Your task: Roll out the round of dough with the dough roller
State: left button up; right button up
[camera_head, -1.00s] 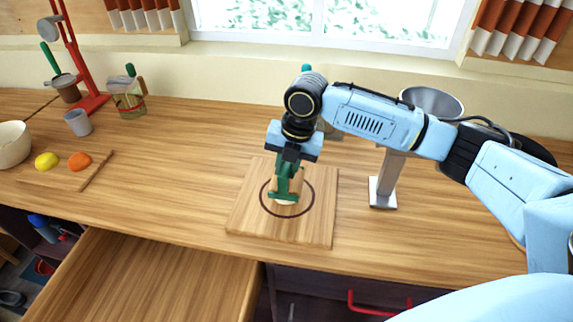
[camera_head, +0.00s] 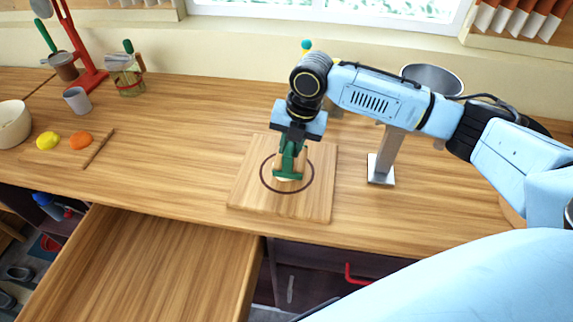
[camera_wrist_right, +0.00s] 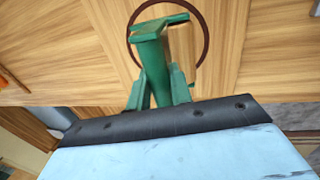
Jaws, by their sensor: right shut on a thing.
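A square wooden board (camera_head: 318,206) with a dark ring drawn on it lies on the counter. My right gripper (camera_head: 291,150) is over the board, shut on the green dough roller (camera_head: 289,172). The roller is low, within the ring. The wrist view also shows the green roller (camera_wrist_right: 150,35) in front of the ring, between the green fingers of my right gripper (camera_wrist_right: 160,85). The dough is mostly hidden under the roller; only a pale edge shows, and I cannot tell how flat it is. My left gripper is not in view.
A grey metal stand (camera_head: 382,168) with a bowl stands right of the board. At left are a small board (camera_head: 98,147), a lemon (camera_head: 47,140), an orange (camera_head: 80,139), a cup (camera_head: 76,100) and a jar (camera_head: 126,75). An open drawer (camera_head: 150,265) juts out at front left.

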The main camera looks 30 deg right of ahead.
jog(key=shift+a+f, duration=0.1)
jog(key=shift+w+a+p, duration=0.4)
jog(key=shift+w+a, duration=0.2)
jog(key=shift+a, duration=0.1)
jog(key=shift+s+d, duration=0.1)
jog(key=shift+d, duration=0.05)
